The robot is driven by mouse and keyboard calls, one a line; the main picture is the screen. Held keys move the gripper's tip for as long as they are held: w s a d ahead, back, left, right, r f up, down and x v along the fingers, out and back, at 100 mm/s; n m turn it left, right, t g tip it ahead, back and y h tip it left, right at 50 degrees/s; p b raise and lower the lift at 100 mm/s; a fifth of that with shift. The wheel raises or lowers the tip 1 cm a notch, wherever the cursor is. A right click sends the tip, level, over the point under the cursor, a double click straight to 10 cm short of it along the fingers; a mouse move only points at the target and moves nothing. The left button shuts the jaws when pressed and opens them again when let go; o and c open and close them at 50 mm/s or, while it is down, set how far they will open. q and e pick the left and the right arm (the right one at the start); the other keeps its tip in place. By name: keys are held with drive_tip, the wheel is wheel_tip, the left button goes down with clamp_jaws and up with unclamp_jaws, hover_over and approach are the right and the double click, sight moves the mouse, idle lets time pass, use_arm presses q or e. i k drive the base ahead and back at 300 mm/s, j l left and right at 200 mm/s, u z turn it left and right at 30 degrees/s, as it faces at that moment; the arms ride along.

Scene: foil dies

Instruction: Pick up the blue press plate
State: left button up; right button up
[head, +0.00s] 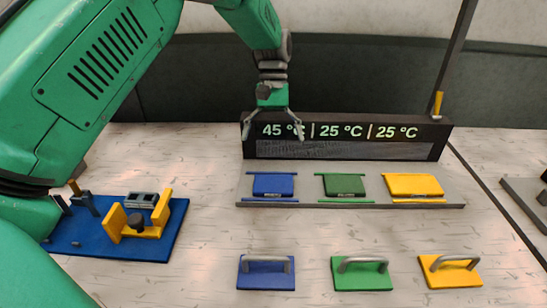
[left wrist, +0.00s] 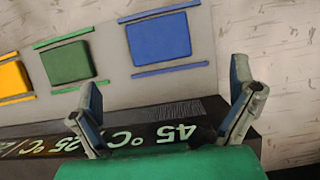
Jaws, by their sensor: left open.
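The blue press plate (head: 253,278), a flat blue block with a grey arched handle (head: 266,262), lies on the table at the front middle. It does not show in the left wrist view. My left gripper (head: 272,132) is open and empty, pointing down in front of the temperature display at the back, well beyond the blue press plate. Its two spread fingers (left wrist: 164,75) also show in the left wrist view. My right gripper is in neither view.
Green (head: 345,281) and yellow (head: 465,277) handled plates lie right of the blue one. Behind them, blue, green and yellow blocks sit on a grey strip (head: 300,204) before the display (head: 345,150). A blue board (head: 85,246) with a yellow fixture lies left.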

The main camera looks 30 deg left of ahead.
sight(264, 272)
drive_tip(key=k, duration=1.5)
